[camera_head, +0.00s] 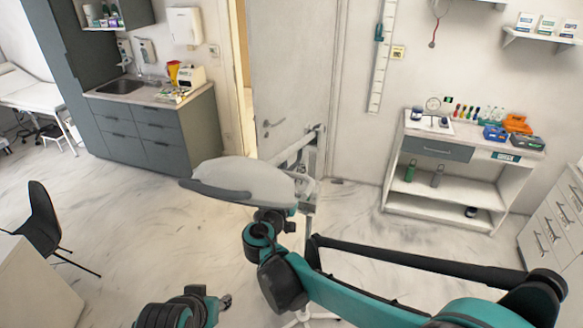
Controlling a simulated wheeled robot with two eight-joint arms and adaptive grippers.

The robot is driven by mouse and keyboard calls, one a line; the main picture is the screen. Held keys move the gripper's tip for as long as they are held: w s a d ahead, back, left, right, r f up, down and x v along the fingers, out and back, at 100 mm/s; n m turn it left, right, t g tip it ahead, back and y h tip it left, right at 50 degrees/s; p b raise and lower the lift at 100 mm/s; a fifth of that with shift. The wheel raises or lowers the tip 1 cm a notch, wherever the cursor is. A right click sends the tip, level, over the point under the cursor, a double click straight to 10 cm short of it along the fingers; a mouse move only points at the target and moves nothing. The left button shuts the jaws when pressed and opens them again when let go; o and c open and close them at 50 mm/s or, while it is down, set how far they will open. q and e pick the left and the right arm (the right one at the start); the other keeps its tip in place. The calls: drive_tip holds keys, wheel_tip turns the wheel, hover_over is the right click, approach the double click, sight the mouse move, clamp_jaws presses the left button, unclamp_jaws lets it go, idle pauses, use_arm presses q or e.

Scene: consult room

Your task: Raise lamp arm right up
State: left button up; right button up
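The lamp has a wide, pale head (240,180) with a grey rim, in the middle of the head view. Its white jointed arm (297,152) rises behind the head, in front of the door, from a stand with a white foot low in the picture. My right arm reaches in from the right, and my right gripper (274,216) is just under the right part of the lamp head, close to the stand. The head and wrist hide its fingers, so I cannot tell whether it touches the lamp. My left gripper (224,301) is low in the picture, away from the lamp; its fingers are unclear.
A door (290,85) stands behind the lamp. A grey sink cabinet (150,125) is at left, a white trolley (450,180) with supplies at right. A black chair (42,215) and a desk (35,285) are at lower left. The marble floor between is clear.

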sight(294, 145)
clamp_jaws()
drive_tip(key=shift+w+r+p, duration=0.1)
drive_tip(key=shift+r+p, duration=0.4)
drive_tip(key=r+g+p, duration=0.1)
drive_tip(key=r+p, duration=0.1)
drive_tip(key=w+r+g+p, duration=0.1)
drive_tip(key=r+p, duration=0.1)
drive_tip(key=p, duration=0.1)
drive_tip(key=r+g+p, duration=0.1)
drive_tip(key=r+p, duration=0.1)
drive_tip(key=r, duration=0.1)
drive_tip(key=shift+w+d+y, duration=0.3)
drive_tip(key=shift+d+y, duration=0.05)
drive_tip(key=shift+y, duration=0.05)
drive_tip(key=w+r+g+p, duration=0.1)
drive_tip(key=r+p, duration=0.1)
drive_tip(key=w+d+r+g+p, duration=0.1)
drive_tip(key=w+r+p, duration=0.1)
drive_tip(key=w+r+g+y+p, duration=0.1)
drive_tip(key=r+p, duration=0.1)
drive_tip(key=shift+w+d+g+p, duration=0.15)
drive_tip(key=shift+g+p, duration=0.15)
drive_tip(key=shift+g, duration=0.1)
drive_tip(key=shift+w+d+r+g+p, duration=0.2)
drive_tip(key=shift+w+r+g+p, duration=0.3)
drive_tip(key=shift+w+r+p, duration=0.1)
